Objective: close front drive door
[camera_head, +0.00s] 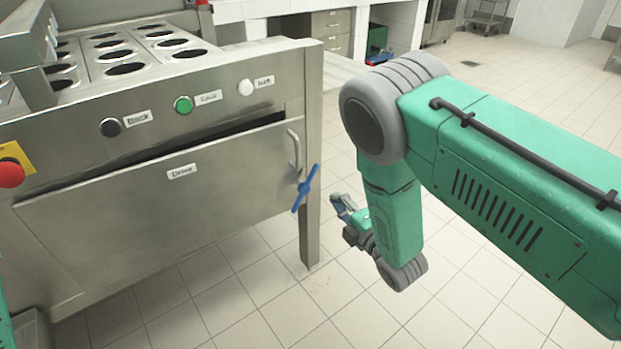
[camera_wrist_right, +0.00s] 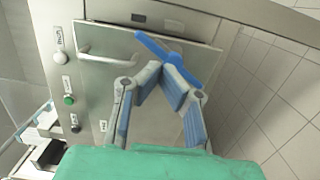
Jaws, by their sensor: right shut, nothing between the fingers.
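The front drive door (camera_head: 110,225) is a steel panel labelled "Drive" on the front of the machine; it also shows in the right wrist view (camera_wrist_right: 105,85). A dark gap runs along its top edge, so it does not sit flush. It has a steel bar handle (camera_head: 294,150) near its right side. A blue latch handle (camera_head: 306,188) is at the right edge, tilted; it also shows in the right wrist view (camera_wrist_right: 150,46). My right gripper (camera_head: 343,203) is shut and empty, right of the blue latch and apart from it in the head view. My left gripper is not visible.
The machine's panel has black (camera_head: 110,128), green (camera_head: 183,105) and white (camera_head: 245,87) buttons, and a red emergency button (camera_head: 10,174) at the left. Round cup holes (camera_head: 125,69) fill the top. A machine leg (camera_head: 309,230) stands near my gripper. The tiled floor on the right is open.

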